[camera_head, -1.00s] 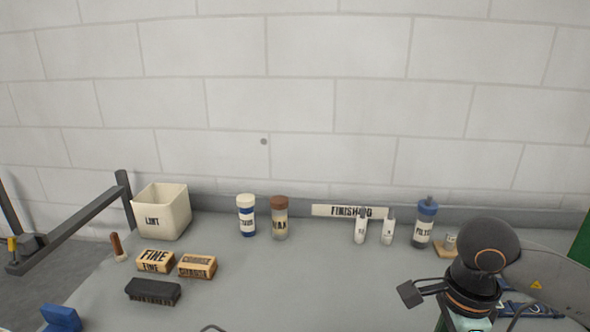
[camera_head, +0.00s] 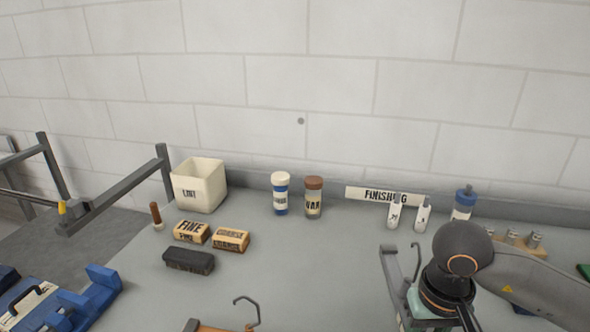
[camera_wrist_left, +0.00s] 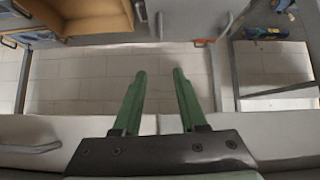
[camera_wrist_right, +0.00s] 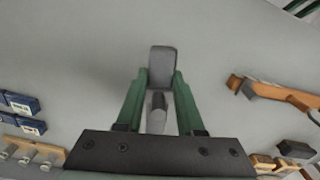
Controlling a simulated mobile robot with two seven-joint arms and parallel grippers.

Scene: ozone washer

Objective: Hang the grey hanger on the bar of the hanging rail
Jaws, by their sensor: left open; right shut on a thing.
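The grey hanger (camera_head: 392,275) is in my right gripper, with its dark arm and thin upright hook at lower right in the head view. In the right wrist view the grey hanger (camera_wrist_right: 162,62) sits between the green fingers of my right gripper (camera_wrist_right: 161,78), which are shut on it above the bench. The fingers are largely hidden in the head view. A grey bar frame (camera_head: 118,190) at the left of the head view may be the hanging rail; I cannot tell for sure. My left gripper (camera_wrist_left: 159,75) is open and empty in the left wrist view, over the floor.
A wooden hanger (camera_head: 212,327) lies on the bench (camera_head: 320,270), also in the right wrist view (camera_wrist_right: 275,92). A lint box (camera_head: 198,185), sanding blocks (camera_head: 231,240), a black brush (camera_head: 188,261) and bottles (camera_head: 313,198) stand behind. A blue case (camera_head: 98,290) is at lower left.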

